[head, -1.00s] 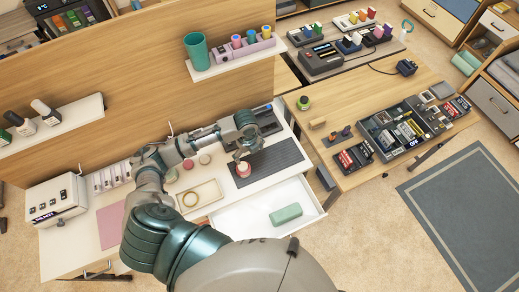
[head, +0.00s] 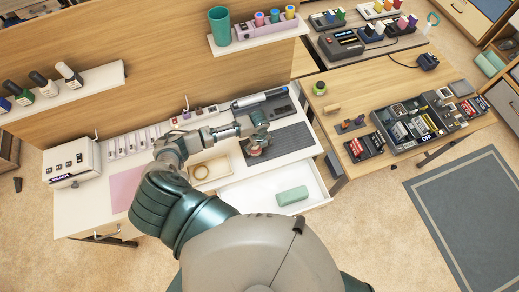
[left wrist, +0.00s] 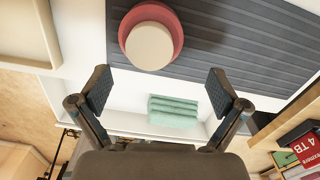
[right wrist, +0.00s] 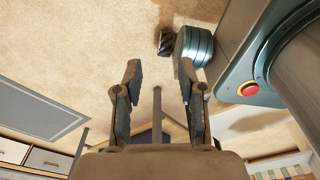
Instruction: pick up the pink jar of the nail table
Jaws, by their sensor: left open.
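The pink jar (head: 254,151) with a pale cream lid stands at the left part of the dark ribbed mat (head: 285,140) on the white nail table. In the left wrist view the jar (left wrist: 174,30) is upright, just beyond the fingertips and a bit left of centre. My left gripper (head: 260,134) is above the jar in the head view, partly covering it. Its two fingers (left wrist: 160,82) are wide apart with nothing between them. My right gripper (right wrist: 159,68) is open and empty over bare floor, outside the head view.
An open white drawer (head: 245,202) holding a green block (head: 292,196) juts out in front of the mat. A cream tray (head: 211,170) lies left of the mat. A white box (head: 72,163) stands at the table's left end. A wooden table (head: 350,105) with electronics adjoins on the right.

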